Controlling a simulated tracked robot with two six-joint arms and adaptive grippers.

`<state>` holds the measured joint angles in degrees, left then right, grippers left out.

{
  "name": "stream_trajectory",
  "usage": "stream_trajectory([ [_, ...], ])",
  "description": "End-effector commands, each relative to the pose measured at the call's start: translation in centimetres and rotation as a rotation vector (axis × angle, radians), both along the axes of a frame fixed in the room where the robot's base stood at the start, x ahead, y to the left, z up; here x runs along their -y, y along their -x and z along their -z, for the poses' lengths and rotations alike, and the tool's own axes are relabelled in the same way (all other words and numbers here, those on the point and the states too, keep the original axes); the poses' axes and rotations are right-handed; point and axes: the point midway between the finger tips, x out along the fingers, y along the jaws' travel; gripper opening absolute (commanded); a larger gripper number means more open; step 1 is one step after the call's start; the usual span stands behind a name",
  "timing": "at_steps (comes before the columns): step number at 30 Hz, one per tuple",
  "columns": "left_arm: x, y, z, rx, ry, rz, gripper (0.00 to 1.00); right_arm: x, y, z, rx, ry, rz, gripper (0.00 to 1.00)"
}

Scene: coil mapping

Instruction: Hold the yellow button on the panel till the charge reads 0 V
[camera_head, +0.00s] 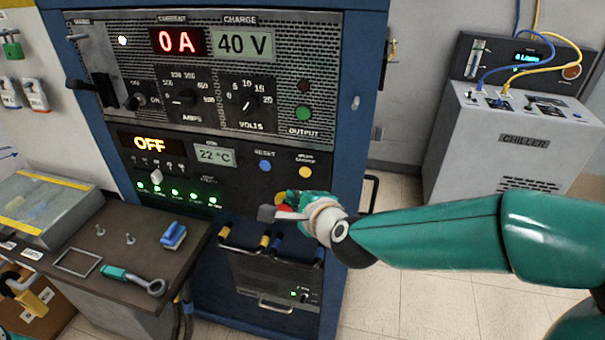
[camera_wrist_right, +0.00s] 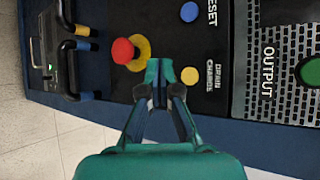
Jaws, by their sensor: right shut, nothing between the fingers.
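The yellow button (camera_head: 305,172) is on the dark panel right of the blue reset button. It also shows in the right wrist view (camera_wrist_right: 189,75), beside the label "DRAIN CHARGE". The charge display (camera_head: 242,43) reads 40 V. My right gripper (camera_head: 283,208) is shut and empty, just below and left of the yellow button in the head view. In the right wrist view its fingertips (camera_wrist_right: 159,70) lie between the yellow button and a red stop button, apart from the yellow one. I cannot tell how far they are from the panel. My left gripper is not in view.
The red stop button (camera_wrist_right: 122,51) on a yellow collar is close to my right fingertips. The blue reset button (camera_head: 265,165) is near too. Handles (camera_head: 243,246) jut out below. A bench (camera_head: 140,292) with tools stands left, a chiller (camera_head: 530,150) right.

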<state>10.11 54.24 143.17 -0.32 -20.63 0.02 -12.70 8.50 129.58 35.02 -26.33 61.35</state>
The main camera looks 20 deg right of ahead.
Motion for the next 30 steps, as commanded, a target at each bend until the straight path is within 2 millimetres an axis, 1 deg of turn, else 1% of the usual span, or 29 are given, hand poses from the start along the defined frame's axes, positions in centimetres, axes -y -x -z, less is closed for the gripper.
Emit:
stream_trajectory([
  [1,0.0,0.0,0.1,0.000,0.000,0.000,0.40,0.5,-0.7,0.1,-0.001,0.000,0.003,0.00],
  [6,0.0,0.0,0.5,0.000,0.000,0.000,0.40,1.7,-2.4,0.2,0.000,0.002,0.001,0.00],
  [12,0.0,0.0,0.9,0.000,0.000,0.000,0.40,2.6,-3.8,0.1,0.000,0.001,0.000,0.00],
  [18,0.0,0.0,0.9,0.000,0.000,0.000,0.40,2.8,-4.2,0.1,0.000,0.001,-0.002,0.00],
  [30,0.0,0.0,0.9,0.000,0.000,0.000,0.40,2.8,-4.2,0.0,0.000,0.001,-0.002,0.00],
])
